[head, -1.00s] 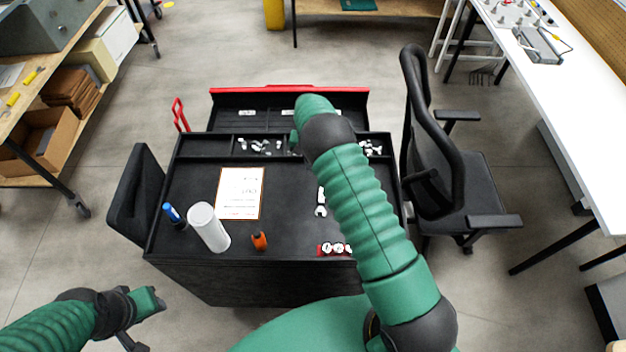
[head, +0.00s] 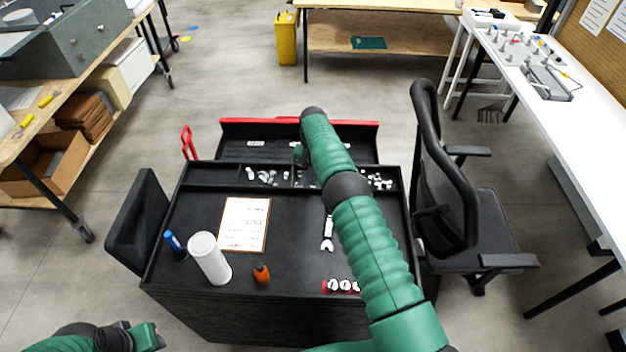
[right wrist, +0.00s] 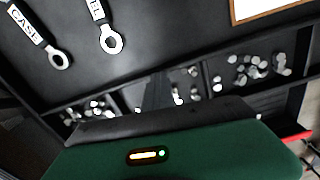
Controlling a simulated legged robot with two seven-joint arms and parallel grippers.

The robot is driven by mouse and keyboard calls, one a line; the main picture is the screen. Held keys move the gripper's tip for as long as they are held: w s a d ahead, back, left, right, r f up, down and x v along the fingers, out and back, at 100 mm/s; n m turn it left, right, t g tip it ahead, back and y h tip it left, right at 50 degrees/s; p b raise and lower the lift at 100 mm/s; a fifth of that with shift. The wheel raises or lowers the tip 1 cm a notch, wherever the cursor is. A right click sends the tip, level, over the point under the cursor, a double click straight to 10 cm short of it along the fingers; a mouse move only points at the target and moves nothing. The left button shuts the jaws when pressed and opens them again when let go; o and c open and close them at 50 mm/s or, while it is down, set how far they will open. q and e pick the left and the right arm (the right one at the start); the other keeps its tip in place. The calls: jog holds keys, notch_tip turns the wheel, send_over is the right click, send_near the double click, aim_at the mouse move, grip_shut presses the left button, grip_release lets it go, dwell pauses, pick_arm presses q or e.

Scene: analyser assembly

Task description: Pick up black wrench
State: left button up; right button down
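Two pale, ring-ended wrenches with white labels lie on the black cart top in the right wrist view: one labelled CASE (right wrist: 59,58) at the upper left, and one (right wrist: 111,41) right of it. One pale wrench (head: 327,243) shows beside my right arm in the head view. I cannot make out a clearly black wrench. My right gripper (head: 301,155) is over the cart's back compartments, past the wrenches; its fingers are largely hidden and its opening is unclear. My left gripper (head: 150,338) is at the bottom left, partly cut off, away from the cart.
A black chair (head: 445,200) stands close on the right.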

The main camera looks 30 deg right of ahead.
jog(key=c, duration=2.2)
grip_release()
jog(key=shift+c, duration=2.2)
grip_release()
jog(key=shift+r, duration=0.1)
